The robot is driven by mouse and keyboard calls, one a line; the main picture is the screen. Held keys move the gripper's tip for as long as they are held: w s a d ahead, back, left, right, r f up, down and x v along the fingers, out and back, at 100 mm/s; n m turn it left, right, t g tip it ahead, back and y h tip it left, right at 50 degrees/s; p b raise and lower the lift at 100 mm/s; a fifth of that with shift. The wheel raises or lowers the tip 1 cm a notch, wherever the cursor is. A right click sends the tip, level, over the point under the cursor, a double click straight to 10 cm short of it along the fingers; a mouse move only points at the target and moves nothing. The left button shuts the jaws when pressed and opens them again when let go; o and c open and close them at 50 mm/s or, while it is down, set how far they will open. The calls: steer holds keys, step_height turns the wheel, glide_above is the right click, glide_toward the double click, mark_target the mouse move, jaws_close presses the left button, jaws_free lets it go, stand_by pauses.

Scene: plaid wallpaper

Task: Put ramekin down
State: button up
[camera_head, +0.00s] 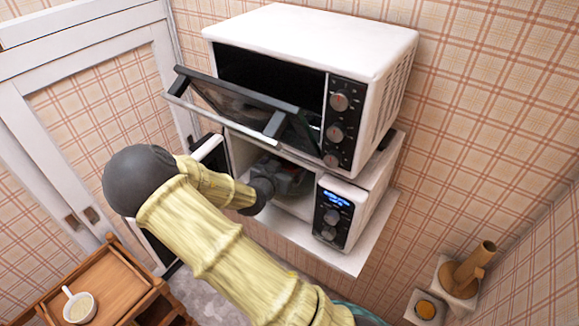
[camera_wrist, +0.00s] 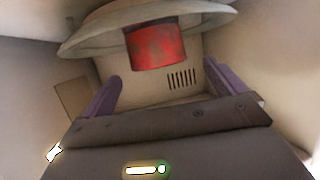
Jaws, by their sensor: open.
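The red ramekin (camera_wrist: 157,46) is inside the lower microwave (camera_head: 354,212). In the wrist view, which looks upside down, it rests against a pale round plate (camera_wrist: 88,38). My gripper (camera_wrist: 161,77) has its two purple fingers spread, one toward each side of the ramekin, with a gap showing on both sides. The fingers look apart from it. In the head view my gripper (camera_head: 290,180) reaches into the microwave's cavity, and my arm and the shadow hide most of the ramekin.
An upper oven (camera_head: 310,36) stands directly above, its door (camera_head: 235,105) tilted open over my wrist. The lower microwave's door (camera_head: 210,155) stands open at left. Wall shelves (camera_head: 457,283) are at right.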

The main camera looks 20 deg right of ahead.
mark_target(288, 163)
steer(key=p+x, duration=0.1)
steer(key=x, duration=0.3)
steer(key=shift+s+d, duration=0.15)
steer(key=shift+d, duration=0.05)
steer(key=shift+a, duration=0.3)
steer(key=shift+d, duration=0.15)
steer(key=c, duration=1.2)
steer(key=shift+r, duration=0.1)
